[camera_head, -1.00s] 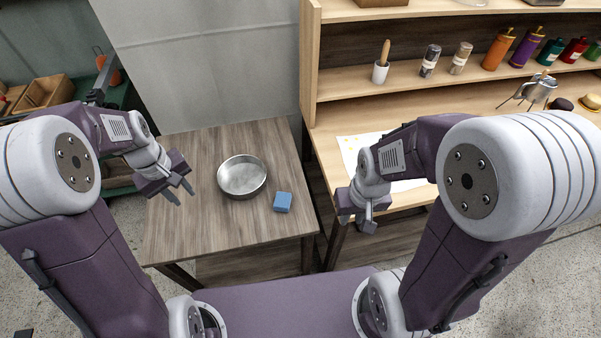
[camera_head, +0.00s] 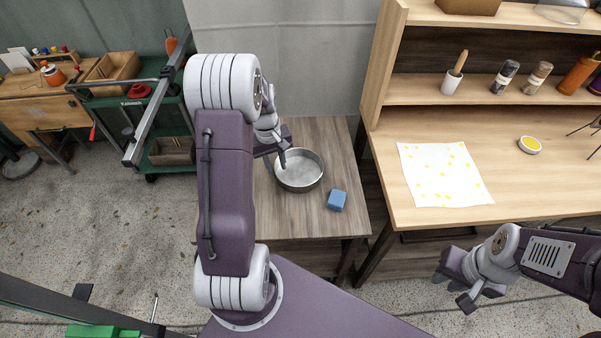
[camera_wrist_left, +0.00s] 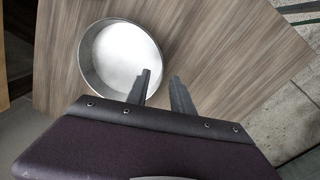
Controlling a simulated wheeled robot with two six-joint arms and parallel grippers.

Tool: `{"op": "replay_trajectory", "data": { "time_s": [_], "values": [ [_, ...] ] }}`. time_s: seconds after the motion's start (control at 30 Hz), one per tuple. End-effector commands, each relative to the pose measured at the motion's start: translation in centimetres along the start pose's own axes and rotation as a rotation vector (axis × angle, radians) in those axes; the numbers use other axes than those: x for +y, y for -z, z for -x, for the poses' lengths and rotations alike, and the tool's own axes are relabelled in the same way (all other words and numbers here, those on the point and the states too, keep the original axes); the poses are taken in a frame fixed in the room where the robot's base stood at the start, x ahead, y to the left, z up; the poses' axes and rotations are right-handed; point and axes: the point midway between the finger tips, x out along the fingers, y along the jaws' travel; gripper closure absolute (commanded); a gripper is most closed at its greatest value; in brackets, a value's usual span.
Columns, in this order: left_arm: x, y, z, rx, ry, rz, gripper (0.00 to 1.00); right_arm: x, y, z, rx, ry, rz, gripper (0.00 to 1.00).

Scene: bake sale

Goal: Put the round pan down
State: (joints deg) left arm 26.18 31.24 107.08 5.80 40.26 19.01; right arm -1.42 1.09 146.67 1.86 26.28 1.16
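The round metal pan (camera_head: 299,184) sits upright on the small wooden table (camera_head: 285,222), and it looks empty. It also shows in the left wrist view (camera_wrist_left: 122,60). My left gripper (camera_head: 276,163) is open at the pan's left rim in the head view. In the left wrist view its fingers (camera_wrist_left: 163,77) are apart, one overlapping the pan and the other outside it. Whether they touch the rim I cannot tell. My right gripper (camera_head: 458,289) is open and empty, low at the right, in front of the larger table and away from the pan.
A blue block (camera_head: 336,200) lies right of the pan. The larger wooden table (camera_head: 415,209) at the right holds a spotted white sheet (camera_head: 444,175) and a yellow-topped round tin (camera_head: 529,145). A green cart (camera_head: 165,127) stands at the left. The small table's front is clear.

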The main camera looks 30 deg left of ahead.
Motion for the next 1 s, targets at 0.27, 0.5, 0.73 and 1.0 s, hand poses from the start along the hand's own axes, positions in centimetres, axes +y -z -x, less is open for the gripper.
{"op": "replay_trajectory", "data": {
  "time_s": [0.27,0.5,0.73,1.0],
  "values": [
    [0.0,0.0,-2.1,-0.001,0.000,0.000,0.72,0.0,0.0,-0.3,0.000,0.000,0.000,0.76],
    [-0.3,0.2,-6.2,-0.001,0.001,-0.002,0.72,0.0,-0.1,-0.8,0.000,0.000,0.000,0.76],
    [-0.2,0.2,-6.7,0.001,0.000,-0.001,0.72,0.0,-0.1,-0.8,0.000,0.000,0.000,0.76],
    [-0.2,0.2,-6.7,0.001,0.000,-0.001,1.00,0.0,-0.1,-0.8,0.000,0.000,0.000,0.76]
  ]
}}
